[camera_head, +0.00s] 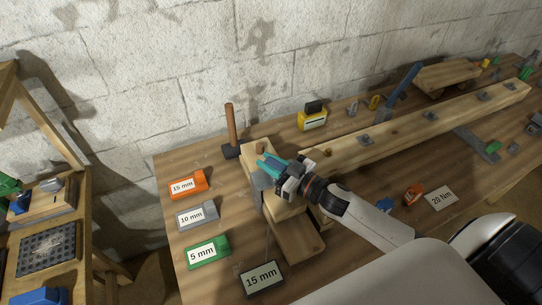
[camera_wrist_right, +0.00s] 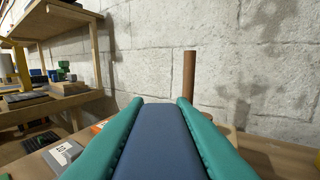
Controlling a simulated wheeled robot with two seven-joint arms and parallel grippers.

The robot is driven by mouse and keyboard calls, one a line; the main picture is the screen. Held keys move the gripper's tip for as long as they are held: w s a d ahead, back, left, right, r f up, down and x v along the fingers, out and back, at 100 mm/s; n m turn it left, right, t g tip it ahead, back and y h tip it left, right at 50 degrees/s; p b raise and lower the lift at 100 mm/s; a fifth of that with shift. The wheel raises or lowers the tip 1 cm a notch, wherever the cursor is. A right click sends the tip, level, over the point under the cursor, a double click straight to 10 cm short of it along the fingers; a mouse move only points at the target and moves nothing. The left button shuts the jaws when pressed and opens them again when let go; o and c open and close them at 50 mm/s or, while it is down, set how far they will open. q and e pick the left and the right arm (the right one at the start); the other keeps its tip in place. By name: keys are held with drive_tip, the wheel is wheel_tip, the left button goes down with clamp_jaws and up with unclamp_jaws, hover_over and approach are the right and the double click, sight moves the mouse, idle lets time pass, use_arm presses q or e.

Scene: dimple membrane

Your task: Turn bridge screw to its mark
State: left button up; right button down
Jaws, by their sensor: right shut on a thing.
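My right gripper (camera_head: 268,166) has teal fingers and reaches in over the wooden bridge-like block (camera_head: 298,236) at the near left of the workbench. In the right wrist view its fingers (camera_wrist_right: 154,125) are closed on both sides of a flat blue-grey piece (camera_wrist_right: 153,150). I cannot tell whether this piece is part of the bridge screw. A grey plate (camera_head: 262,183) stands against the block below the fingers. The screw and its mark cannot be made out. A framed "15 mm" card (camera_head: 262,278) stands in front of the block. My left gripper is not in view.
Orange (camera_head: 187,185), grey (camera_head: 197,215) and green (camera_head: 207,252) labelled blocks lie left of the wooden block. A hammer (camera_head: 231,130) stands behind it, near the wall. A long beam (camera_head: 410,133) runs right. A "20 Nm" card (camera_head: 441,198) lies front right. A shelf (camera_head: 55,220) stands left.

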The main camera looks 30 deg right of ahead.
drive_tip(key=shift+n+g+y, duration=0.7)
drive_tip(key=shift+n+y, duration=0.3)
drive_tip(key=shift+y, duration=0.2)
drive_tip(key=n+g+y+b, duration=0.1)
drive_tip(key=n+g+y, duration=0.1)
drive_tip(key=g+y, duration=0.1)
drive_tip(key=shift+s+a+n, duration=0.1)
drive_tip(key=shift+a+n, duration=0.05)
drive_tip(key=shift+n, duration=0.15)
drive_tip(key=n+g+y+b, duration=0.1)
drive_tip(key=g, duration=0.1)
drive_tip(key=n+g+y+b, duration=0.1)
drive_tip(key=n+g, duration=0.1)
drive_tip(key=n+g+y+b, duration=0.1)
drive_tip(key=shift+s+a+f+g, duration=0.15)
drive_tip(key=shift+s+a+g, duration=0.15)
drive_tip(key=shift+g, duration=0.1)
drive_tip(key=shift+s+n+g+y+b, duration=0.15)
drive_tip(key=shift+n+g+y+b, duration=0.2)
drive_tip(key=shift+n+g+b, duration=0.65)
drive_tip(key=shift+s+n+g+y+b, duration=0.15)
drive_tip(key=shift+n+g+y+b, duration=0.4)
drive_tip(key=shift+g, duration=0.85)
drive_tip(key=shift+n, duration=0.25)
drive_tip(key=c, duration=1.2)
unclamp_jaws()
drive_tip(key=shift+a, duration=0.1)
drive_tip(key=shift+c, duration=0.2)
